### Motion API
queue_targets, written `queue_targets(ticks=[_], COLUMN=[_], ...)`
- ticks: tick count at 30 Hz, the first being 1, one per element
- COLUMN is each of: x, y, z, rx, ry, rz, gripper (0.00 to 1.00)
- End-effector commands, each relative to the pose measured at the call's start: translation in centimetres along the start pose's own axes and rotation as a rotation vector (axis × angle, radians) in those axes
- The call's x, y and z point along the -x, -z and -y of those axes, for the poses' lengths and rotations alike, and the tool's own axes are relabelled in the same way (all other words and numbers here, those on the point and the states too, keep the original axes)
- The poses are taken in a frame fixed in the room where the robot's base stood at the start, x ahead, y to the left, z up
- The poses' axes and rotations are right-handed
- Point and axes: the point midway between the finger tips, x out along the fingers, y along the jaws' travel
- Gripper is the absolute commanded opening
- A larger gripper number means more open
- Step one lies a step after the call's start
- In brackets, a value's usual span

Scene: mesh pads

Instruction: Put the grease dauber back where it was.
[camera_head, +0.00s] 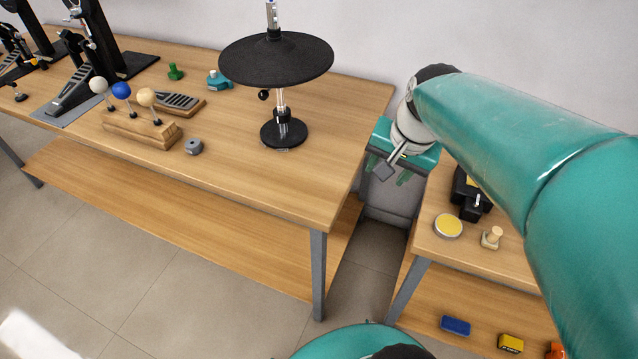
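I cannot pick out the grease dauber with certainty. A small pale wooden peg on a square base (493,237) stands on the right bench, just right of a round tin with a yellow top (448,226). My gripper (388,178) hangs at the gap between the two benches, near the right end of the long bench and left of the tin and peg.
The long bench (330,195) carries a black round pad on a stand (276,58), a wooden block with three ball-headed sticks (142,130), a grey knob (193,146) and pedals. A black device (470,197) sits behind the tin. Small boxes lie on the right bench's lower shelf (425,305).

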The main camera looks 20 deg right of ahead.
Motion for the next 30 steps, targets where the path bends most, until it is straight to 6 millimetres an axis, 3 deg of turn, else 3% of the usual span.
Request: queue_targets(ticks=[1,6,12,16,29,30], x=[0.7,2.4,3.4,3.5,3.5,3.5], y=[-1.8,-7.2,-11.9,-13.0,-13.0,-13.0], z=[1.6,5.3,7.1,7.3,7.3,7.3], rx=[0.105,0.443,0.729,0.796,0.798,0.798], ry=[0.019,0.054,0.068,0.066,0.066,0.066], rz=[-0.019,-0.085,-0.158,-0.176,-0.176,-0.176], gripper=[0.46,0.46,0.46,0.46,0.46,0.4])
